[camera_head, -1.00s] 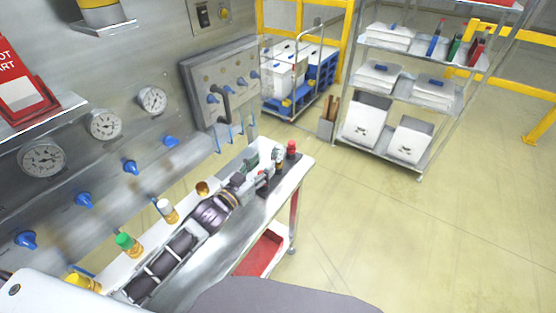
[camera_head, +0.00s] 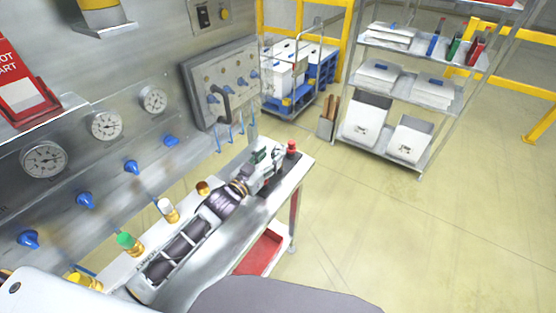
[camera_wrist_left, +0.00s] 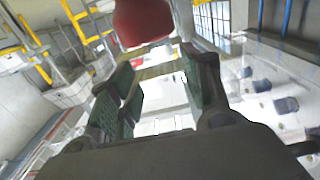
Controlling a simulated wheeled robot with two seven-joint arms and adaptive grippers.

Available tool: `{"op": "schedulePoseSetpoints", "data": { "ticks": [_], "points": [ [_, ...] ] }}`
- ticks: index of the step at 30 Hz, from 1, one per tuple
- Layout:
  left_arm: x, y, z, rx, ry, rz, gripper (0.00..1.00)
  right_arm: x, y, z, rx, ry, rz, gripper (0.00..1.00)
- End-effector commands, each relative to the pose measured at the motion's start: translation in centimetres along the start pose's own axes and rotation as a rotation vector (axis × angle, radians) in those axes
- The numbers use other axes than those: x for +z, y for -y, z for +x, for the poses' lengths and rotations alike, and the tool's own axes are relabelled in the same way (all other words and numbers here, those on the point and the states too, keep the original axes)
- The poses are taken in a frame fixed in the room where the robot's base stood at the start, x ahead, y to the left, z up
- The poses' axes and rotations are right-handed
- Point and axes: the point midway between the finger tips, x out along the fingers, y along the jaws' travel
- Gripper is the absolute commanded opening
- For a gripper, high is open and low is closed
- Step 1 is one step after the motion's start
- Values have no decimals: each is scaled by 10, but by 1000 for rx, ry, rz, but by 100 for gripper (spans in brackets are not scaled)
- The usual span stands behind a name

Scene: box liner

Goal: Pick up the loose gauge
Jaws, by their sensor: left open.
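My left gripper (camera_head: 270,158) is open over the far end of the narrow metal bench (camera_head: 225,247). In the left wrist view its green-padded fingers (camera_wrist_left: 158,78) stand apart with nothing between them. A red-topped fitting (camera_head: 291,147) stands upright at the bench's far corner, just beyond the fingers; a large red shape (camera_wrist_left: 142,20) fills the top of the wrist view. Three round dial gauges, near (camera_head: 43,160), middle (camera_head: 106,125) and far (camera_head: 154,100), sit on the wall panel. I cannot make out a loose gauge lying apart. My right gripper is out of view.
White-, green- and yellow-topped fittings line the bench's wall side, the white one (camera_head: 167,209) nearest my forearm. Blue valve handles (camera_head: 131,167) stick out of the panel. A red bin (camera_head: 262,252) sits under the bench. Shelving (camera_head: 460,100) stands behind; open floor lies right.

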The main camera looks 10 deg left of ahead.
Motion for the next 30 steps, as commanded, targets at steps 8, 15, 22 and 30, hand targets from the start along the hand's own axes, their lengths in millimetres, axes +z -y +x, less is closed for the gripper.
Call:
{"op": "schedulePoseSetpoints", "data": {
  "ticks": [8,15,22,30],
  "points": [
    [0,2,7,0,-1,0,48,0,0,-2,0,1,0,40],
    [1,6,24,0,0,-1,48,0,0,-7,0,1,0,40],
    [2,8,41,0,-1,0,48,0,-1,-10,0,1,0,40],
    [3,8,52,0,0,0,48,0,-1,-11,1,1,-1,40]
  ]
}}
